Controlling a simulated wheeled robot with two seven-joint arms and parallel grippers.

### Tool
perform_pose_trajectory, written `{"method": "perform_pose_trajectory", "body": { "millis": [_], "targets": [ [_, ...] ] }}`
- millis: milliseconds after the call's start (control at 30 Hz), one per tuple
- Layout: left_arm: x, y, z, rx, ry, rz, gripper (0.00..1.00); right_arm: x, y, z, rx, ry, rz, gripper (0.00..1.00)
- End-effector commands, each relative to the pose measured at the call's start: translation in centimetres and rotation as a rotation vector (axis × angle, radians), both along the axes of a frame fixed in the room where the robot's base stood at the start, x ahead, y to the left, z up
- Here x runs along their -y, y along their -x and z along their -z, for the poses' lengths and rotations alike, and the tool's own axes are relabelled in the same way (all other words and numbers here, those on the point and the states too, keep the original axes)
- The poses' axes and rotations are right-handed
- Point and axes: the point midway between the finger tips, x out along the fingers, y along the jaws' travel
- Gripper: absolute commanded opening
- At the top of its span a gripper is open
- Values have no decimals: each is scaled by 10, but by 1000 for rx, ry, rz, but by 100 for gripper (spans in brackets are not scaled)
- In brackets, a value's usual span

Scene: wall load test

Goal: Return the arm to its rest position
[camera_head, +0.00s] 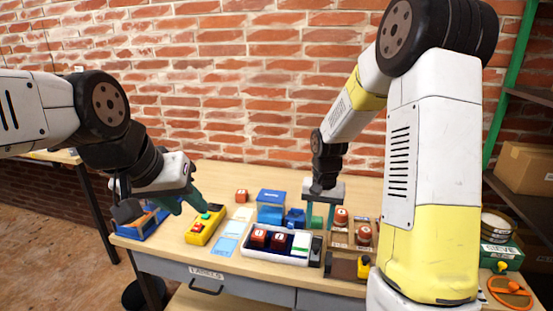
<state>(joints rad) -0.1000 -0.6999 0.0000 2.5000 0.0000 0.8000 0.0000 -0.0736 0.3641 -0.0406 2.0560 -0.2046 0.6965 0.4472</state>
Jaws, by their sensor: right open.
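My right arm (432,150) reaches in from the right, and its gripper (320,222) points down over the table between the blue boxes and the wooden tray. Its two teal fingers are apart, with a green block (317,221) showing between or behind them; I cannot tell whether they touch it. My left arm (40,112) comes in from the left.
The table (225,180) holds a blue tray (150,222), a white tray (246,251) with red blocks, a wooden tray (340,240) with red pieces, and blue boxes (271,199). A brick wall stands behind. A shelf with a cardboard box (524,168) is at right.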

Motion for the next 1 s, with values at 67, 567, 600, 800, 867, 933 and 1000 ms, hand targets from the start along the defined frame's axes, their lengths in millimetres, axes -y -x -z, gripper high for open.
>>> {"method": "perform_pose_trajectory", "body": {
  "millis": [67,567,600,800,867,933,1000],
  "targets": [
    [0,0,0,0,0,0,36,0,11,-35,54,-15,-21,42],
    [0,0,0,0,0,0,36,-5,142,-183,401,-85,-220,42],
    [0,0,0,0,0,0,36,-6,152,-189,426,-87,-234,42],
    [0,0,0,0,0,0,36,-10,188,-201,512,-90,-290,42],
    [0,0,0,0,0,0,36,-10,192,-202,523,-90,-297,42],
    [0,0,0,0,0,0,36,-11,195,-202,530,-90,-302,42],
    [0,0,0,0,0,0,36,-11,196,-202,532,-89,-304,42]
  ]
}}
